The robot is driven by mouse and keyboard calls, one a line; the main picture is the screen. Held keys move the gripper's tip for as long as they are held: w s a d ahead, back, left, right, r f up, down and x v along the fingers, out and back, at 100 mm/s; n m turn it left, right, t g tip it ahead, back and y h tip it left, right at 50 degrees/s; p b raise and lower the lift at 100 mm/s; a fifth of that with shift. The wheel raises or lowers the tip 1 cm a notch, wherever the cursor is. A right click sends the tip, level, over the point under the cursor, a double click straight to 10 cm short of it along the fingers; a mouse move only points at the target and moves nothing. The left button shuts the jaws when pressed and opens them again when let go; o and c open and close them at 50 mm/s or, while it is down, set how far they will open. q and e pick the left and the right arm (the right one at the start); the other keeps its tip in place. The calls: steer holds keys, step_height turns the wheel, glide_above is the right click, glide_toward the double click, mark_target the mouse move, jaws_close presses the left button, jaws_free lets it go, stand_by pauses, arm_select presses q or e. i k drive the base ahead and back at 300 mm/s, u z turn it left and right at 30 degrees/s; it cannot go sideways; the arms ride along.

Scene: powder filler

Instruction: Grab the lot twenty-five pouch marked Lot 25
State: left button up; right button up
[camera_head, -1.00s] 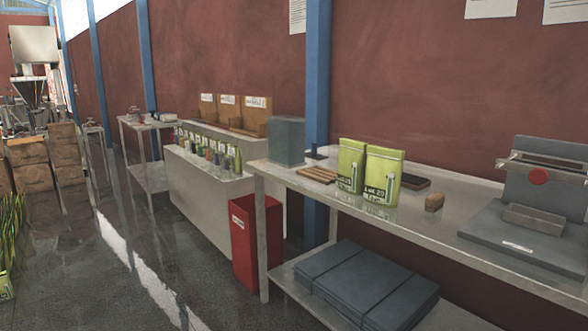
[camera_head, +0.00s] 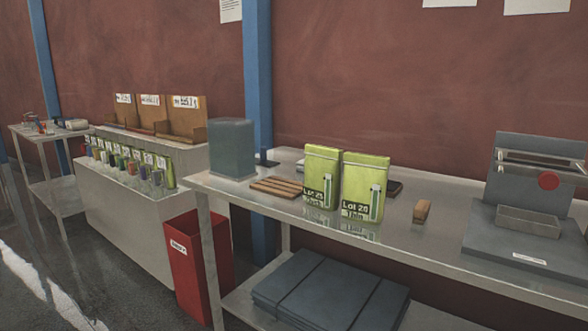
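Two green pouches stand upright side by side on the steel bench. The left pouch (camera_head: 321,170) has a label that starts "Lot 2"; its last digit is too small to tell. The right pouch (camera_head: 364,184) reads like "Lot 20", but its last digit is also not sure. It has a pale vertical strip with a dark green mark. The right pouch slightly overlaps the left one in the picture. Neither of my grippers is in view.
On the bench (camera_head: 450,237) are a grey box (camera_head: 232,149), brown slats (camera_head: 275,187), a small brown block (camera_head: 422,211) and a grey machine (camera_head: 530,200). A red bin (camera_head: 198,265) stands by the bench's left end. Dark folded sheets (camera_head: 330,293) lie on the lower shelf.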

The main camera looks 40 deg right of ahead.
mark_target(322, 164)
steer(key=i, duration=3.4)
steer(key=z, duration=0.5)
